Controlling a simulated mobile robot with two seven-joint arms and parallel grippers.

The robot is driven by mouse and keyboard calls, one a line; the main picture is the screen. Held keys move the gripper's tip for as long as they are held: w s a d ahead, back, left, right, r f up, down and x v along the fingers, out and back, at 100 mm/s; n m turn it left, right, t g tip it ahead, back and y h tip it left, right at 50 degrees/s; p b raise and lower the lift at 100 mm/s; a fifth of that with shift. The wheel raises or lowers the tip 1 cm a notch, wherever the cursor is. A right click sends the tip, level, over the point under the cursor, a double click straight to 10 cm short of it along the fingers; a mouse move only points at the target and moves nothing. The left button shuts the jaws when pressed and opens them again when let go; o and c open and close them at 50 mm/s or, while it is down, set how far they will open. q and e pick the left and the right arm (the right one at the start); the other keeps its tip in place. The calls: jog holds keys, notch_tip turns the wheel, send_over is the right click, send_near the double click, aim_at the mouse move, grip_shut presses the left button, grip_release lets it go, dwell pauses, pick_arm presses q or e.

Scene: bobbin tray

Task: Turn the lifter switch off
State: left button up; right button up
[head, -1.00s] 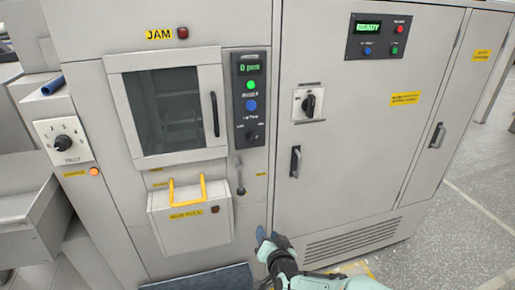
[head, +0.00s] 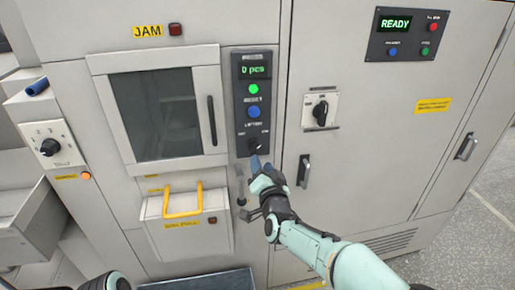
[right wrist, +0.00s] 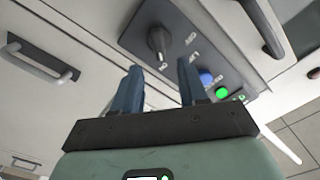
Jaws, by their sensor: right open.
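My right gripper (head: 260,163) is just below the knob in the head view. In the right wrist view my right gripper (right wrist: 160,70) has its two blue fingers apart, with the knob beyond the gap between the tips. I cannot read which label the knob points to. My left gripper's fingers are not visible.
A green button (head: 253,89) and a blue button (head: 253,111) sit above the switch. A small lever (head: 240,188) is below the panel, close to my right gripper. A separate rotary switch (head: 320,111) and a door handle (head: 303,170) are to the right.

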aim_at(257, 149)
jog(key=w, duration=0.2)
jog(key=w+p, duration=0.1)
jog(key=w, duration=0.1)
jog(key=w+a+p, duration=0.1)
jog(key=w, duration=0.1)
jog(key=shift+w+r, duration=0.15)
jog(key=shift+r, duration=0.05)
jog(key=shift+w+a+f, duration=0.15)
jog(key=shift+w+f, duration=0.05)
jog(key=shift+w, duration=0.3)
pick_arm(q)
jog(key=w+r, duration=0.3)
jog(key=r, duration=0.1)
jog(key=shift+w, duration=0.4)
pick_arm(e)
jog(key=shift+s, duration=0.1)
grip_shut()
